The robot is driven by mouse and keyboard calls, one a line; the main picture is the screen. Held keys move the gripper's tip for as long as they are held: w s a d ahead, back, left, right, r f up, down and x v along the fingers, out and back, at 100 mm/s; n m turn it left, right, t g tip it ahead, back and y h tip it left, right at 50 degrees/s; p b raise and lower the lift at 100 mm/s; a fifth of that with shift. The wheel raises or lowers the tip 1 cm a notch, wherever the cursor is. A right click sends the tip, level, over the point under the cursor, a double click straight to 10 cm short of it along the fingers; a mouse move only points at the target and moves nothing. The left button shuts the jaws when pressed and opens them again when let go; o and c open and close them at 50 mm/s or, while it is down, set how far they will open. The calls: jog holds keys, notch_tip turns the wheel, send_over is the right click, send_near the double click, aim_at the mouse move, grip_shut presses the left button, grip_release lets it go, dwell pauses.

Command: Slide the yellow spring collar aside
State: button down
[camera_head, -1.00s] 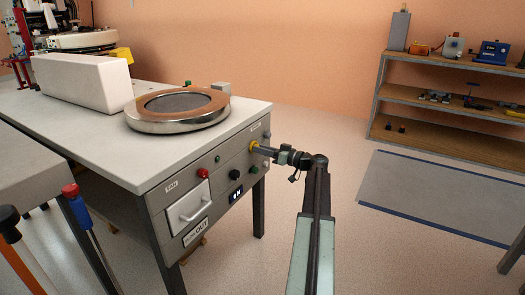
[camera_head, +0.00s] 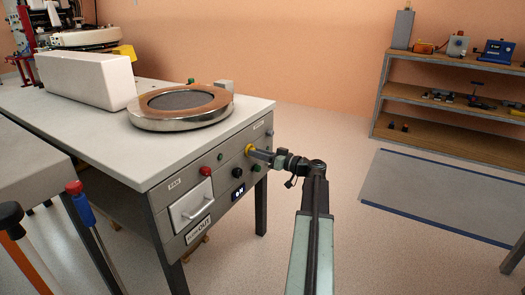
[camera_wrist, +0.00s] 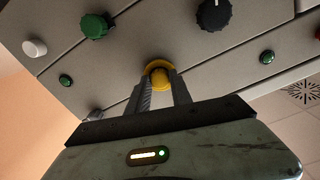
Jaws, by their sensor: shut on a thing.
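The yellow spring collar (camera_head: 249,149) sits on the front panel of the table, to the right of the black knob. The fingers hide part of the collar's lower side.
A round metal plate (camera_head: 180,122) lies on the table. A shelf (camera_head: 440,93) stands at the back right. Floor right of the table is open.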

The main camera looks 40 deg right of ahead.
jog(key=c, duration=1.1)
grip_release()
jog(key=shift+s+a, duration=0.1)
jog(key=shift+a, duration=0.1)
jog(key=shift+c, duration=0.2)
jog(key=v, duration=0.7)
jog(key=shift+s, duration=0.35)
jog(key=shift+s+d+f, duration=0.1)
jog(key=shift+d, duration=0.05)
